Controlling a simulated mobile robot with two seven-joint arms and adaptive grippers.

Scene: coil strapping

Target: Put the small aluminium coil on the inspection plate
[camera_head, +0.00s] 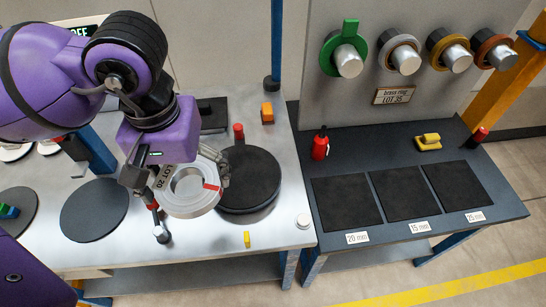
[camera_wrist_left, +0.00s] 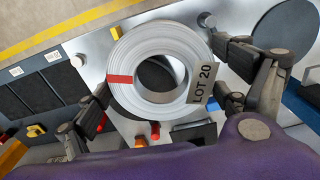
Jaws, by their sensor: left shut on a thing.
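The small aluminium coil (camera_head: 190,207) is a pale silver ring with a red mark and a "LOT 20" tag. My left gripper (camera_head: 178,176) is shut on its outer sides and holds it over the pale table. The coil also shows in the left wrist view (camera_wrist_left: 130,55), between the dark fingers. A raised black round plate (camera_head: 249,172) stands just right of the coil. A flat black disc (camera_head: 94,210) lies to the left. I cannot tell from markings which is the inspection plate. My right gripper is not in view.

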